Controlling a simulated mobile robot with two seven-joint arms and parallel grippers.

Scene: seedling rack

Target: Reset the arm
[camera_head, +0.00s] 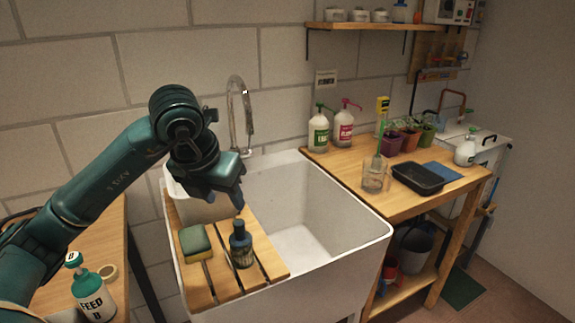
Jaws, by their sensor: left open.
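My left arm reaches in from the left side of the head view. My left gripper (238,200) is open and empty, pointing down above the slatted wooden board (222,282) on the sink's left side. A dark bottle (241,245) stands upright on the board, just below the fingertips. From this angle I cannot tell how large the gap between them is. A green and yellow sponge (195,243) lies on the board left of the bottle. My right gripper is not in view.
The white sink (340,254) has a curved metal tap (247,110) behind it. The right bench (345,167) holds two pump bottles, a glass (375,176), a black tray (417,178) and potted seedlings (409,137). A FEED B bottle (92,294) stands on the left bench. The basin is empty.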

